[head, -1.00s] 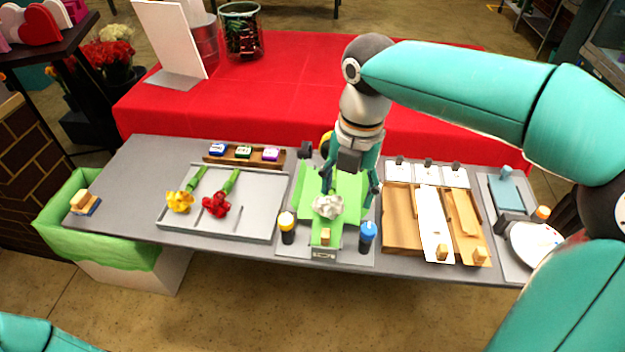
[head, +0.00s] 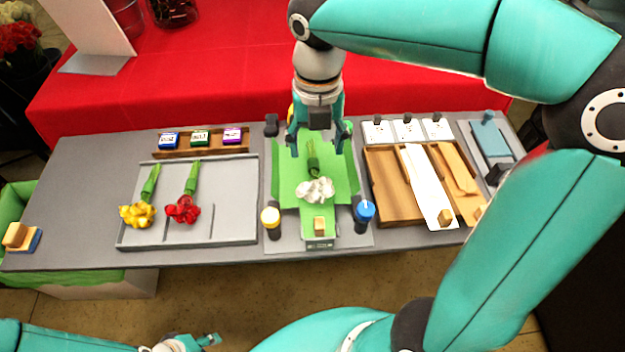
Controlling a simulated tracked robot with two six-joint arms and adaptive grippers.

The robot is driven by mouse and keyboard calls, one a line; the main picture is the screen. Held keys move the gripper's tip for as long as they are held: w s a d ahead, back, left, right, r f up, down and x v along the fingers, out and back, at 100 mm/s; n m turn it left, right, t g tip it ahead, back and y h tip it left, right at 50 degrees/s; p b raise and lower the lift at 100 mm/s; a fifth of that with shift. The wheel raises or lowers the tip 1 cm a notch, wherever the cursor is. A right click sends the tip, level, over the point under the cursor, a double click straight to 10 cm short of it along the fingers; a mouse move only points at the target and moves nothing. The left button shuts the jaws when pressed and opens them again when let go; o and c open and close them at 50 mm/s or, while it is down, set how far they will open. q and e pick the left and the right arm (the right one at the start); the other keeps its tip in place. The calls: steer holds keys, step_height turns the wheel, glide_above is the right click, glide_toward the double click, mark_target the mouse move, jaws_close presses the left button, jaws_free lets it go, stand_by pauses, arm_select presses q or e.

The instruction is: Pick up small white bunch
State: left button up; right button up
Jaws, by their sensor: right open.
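The small white bunch (head: 315,190) lies on a green sheet (head: 287,182) at the middle of the table, its white bloom toward the front and its green stem toward the back. My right gripper (head: 318,150) is open, with its fingers apart on either side of the stem's back end. It looks empty, and I cannot tell its exact height above the sheet. My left gripper (head: 190,342) shows only partly at the bottom edge, in front of the table, and its jaw opening is unclear.
A grey tray (head: 232,228) at left holds a yellow bunch (head: 138,214) and a red bunch (head: 183,210). A wooden tray (head: 392,207) stands at right.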

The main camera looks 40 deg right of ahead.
mark_target(313, 166)
steer(key=shift+w+a+f, duration=0.1)
steer(key=shift+a+f, duration=0.05)
steer(key=shift+f, duration=1.75)
steer(key=shift+a+f, duration=0.1)
steer(key=shift+f, duration=1.75)
jaws_close()
steer(key=shift+r, duration=0.1)
